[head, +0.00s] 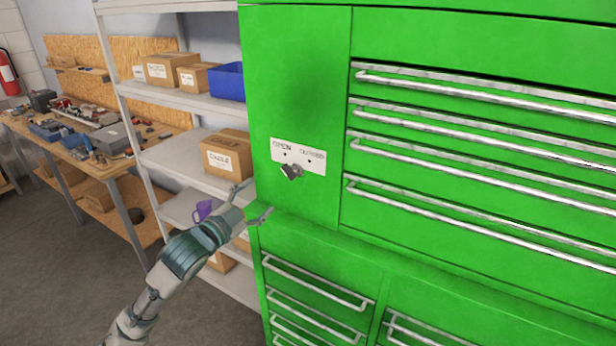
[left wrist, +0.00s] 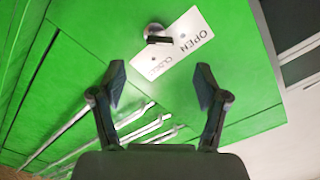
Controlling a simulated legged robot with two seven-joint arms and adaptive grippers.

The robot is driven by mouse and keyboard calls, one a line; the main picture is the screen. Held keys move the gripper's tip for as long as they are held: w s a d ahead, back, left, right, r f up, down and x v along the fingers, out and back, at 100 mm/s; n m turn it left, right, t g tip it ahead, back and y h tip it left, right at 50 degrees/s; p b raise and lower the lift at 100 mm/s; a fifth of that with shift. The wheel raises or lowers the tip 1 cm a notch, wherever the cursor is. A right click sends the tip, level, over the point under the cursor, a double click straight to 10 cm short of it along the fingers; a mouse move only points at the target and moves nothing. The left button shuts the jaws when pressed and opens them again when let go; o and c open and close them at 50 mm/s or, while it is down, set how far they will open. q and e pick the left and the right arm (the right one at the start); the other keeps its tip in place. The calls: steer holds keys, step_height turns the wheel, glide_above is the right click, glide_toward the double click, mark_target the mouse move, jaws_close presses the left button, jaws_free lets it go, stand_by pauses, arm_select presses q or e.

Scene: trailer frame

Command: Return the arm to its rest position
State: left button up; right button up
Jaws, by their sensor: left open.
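My left arm comes in from the lower left of the head view. Its gripper (head: 254,202) is open and empty, in front of the green tool cabinet (head: 300,60) near its left edge, below the latch. The small metal latch knob (head: 291,171) sits on a white plate (head: 314,158) marked OPEN and CLOSED. In the left wrist view the open fingers (left wrist: 160,88) are spread apart, with the knob (left wrist: 154,33) and plate (left wrist: 195,40) beyond them, apart from the fingers. My right gripper is in neither view.
Grey shelves (head: 180,105) with cardboard boxes (head: 226,152), a blue bin (head: 227,82) and a purple mug (head: 202,210) stand left of the cabinet. A workbench (head: 130,162) with tools is farther left. Drawer handles (head: 480,135) stick out on the right. Open floor (head: 60,270) lies at lower left.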

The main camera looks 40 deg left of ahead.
arm_select(q)
steer(key=s+d+f+n+g, duration=0.1)
steer(key=d+f+g, duration=0.15)
steer(key=f, duration=0.95)
steer(key=s+d+f+n+g, duration=0.1)
steer(key=d+f+g, duration=0.15)
steer(key=f, duration=0.85)
steer(key=s+d+f+n+g, duration=0.1)
steer(key=f+g, duration=0.2)
steer(key=f, duration=0.9)
steer(key=s+d+f+n+g+h, duration=0.2)
steer(key=s+d+f+g, duration=0.5)
steer(key=s+d+f, duration=1.35)
steer(key=s+d+f+x, duration=0.1)
steer(key=s+x, duration=0.2)
steer(key=x, duration=1.3)
steer(key=s+f, duration=0.4)
steer(key=f, duration=0.4)
steer(key=s+a+f+g, duration=0.1)
steer(key=s+f, duration=0.4)
steer(key=f, duration=0.3)
steer(key=shift+a+g, duration=0.3)
steer(key=shift+f, duration=0.1)
